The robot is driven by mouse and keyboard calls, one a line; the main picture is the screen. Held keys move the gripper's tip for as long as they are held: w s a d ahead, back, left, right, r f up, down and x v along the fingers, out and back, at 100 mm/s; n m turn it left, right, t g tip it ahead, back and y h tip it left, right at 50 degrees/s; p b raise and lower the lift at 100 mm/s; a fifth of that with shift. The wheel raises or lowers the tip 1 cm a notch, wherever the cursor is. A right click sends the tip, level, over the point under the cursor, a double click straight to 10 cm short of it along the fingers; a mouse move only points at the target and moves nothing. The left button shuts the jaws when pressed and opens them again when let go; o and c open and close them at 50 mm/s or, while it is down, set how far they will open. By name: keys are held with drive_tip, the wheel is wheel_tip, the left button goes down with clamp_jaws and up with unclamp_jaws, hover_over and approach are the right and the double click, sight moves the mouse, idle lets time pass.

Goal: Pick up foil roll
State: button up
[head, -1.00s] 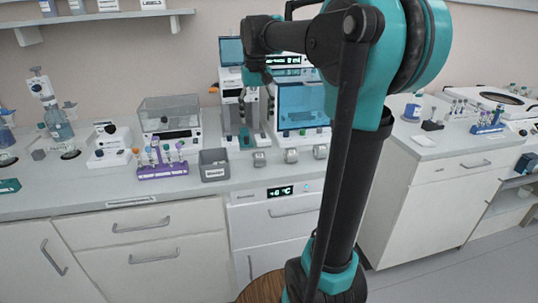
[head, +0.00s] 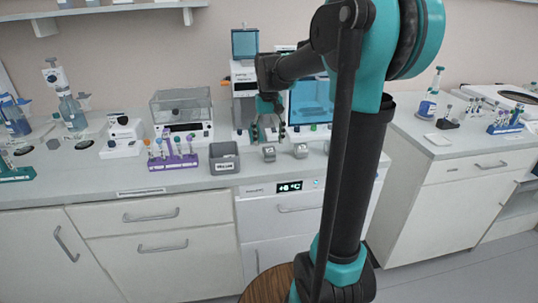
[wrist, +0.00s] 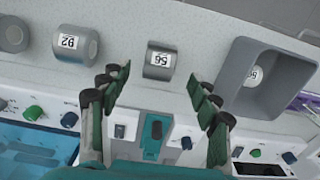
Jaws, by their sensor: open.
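Several short grey cylinders with white labels stand in a row near the counter's front edge. I take them for foil rolls, but cannot tell which one is meant. In the wrist view, one labelled roll (wrist: 159,62) lies just beyond and between my fingertips; it also shows in the head view (head: 269,154). A second labelled roll (wrist: 76,43) is to its left, also in the head view (head: 301,151). A third grey roll (wrist: 12,36) is at the far left. My gripper (wrist: 160,80) is open and empty, just above the counter in the head view (head: 268,132).
A grey open bin (head: 224,157) stands left of the rolls; the wrist view shows it close to the right finger (wrist: 262,78). A purple tube rack (head: 173,160) is further left. Lab devices, one with a blue window (head: 310,98), stand behind.

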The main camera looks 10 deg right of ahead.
sight(269, 147)
wheel_tip(269, 147, down, 5)
idle(0.3)
drive_tip(key=shift+c, duration=0.2)
drive_tip(key=c, duration=1.2)
